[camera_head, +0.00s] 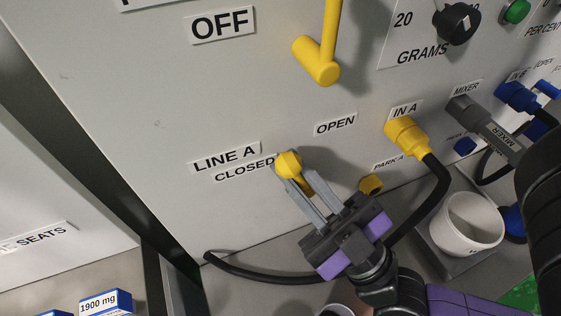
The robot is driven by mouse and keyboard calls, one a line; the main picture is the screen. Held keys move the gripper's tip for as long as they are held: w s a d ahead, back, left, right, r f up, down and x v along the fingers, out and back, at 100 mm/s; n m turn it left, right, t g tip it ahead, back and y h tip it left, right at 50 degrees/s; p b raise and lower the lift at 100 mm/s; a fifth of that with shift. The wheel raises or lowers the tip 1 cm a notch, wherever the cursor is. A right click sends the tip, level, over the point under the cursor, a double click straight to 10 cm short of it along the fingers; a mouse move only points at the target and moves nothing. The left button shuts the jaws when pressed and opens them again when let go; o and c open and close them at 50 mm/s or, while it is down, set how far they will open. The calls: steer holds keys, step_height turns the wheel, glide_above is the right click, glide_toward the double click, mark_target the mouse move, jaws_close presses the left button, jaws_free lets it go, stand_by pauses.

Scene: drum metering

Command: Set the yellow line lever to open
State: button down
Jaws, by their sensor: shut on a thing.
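The yellow line lever (289,163) is on the grey panel, below and right of the "LINE A" label (226,157). Its rounded yellow part lies right beside the "CLOSED" label (244,169). The "OPEN" label (335,124) is up and to the right, apart from it. My gripper (301,181) reaches up from the lower right, with its two grey fingers on either side of the lever's yellow stem, shut on it. The fingers partly hide the stem.
A larger yellow lever (319,66) sticks out above, near the "OFF" label (223,25). Right of my gripper are a yellow plug (405,137) with a black cable, a yellow park socket (371,184), a grey mixer plug (484,127) and a white cup (467,223).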

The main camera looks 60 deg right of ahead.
steer(key=shift+s+a+r, duration=0.15)
steer(key=shift+a+r, duration=0.05)
steer(key=shift+r, duration=0.25)
steer(key=c, duration=1.5)
jaws_free()
steer(key=shift+f, duration=0.2)
steer(key=shift+s+f, duration=0.35)
steer(key=shift+s, duration=0.1)
steer(key=s+a+b, duration=0.1)
steer(key=s, duration=1.1)
steer(key=shift+a, duration=0.25)
steer(key=shift+r, duration=0.1)
steer(key=shift+c, duration=0.2)
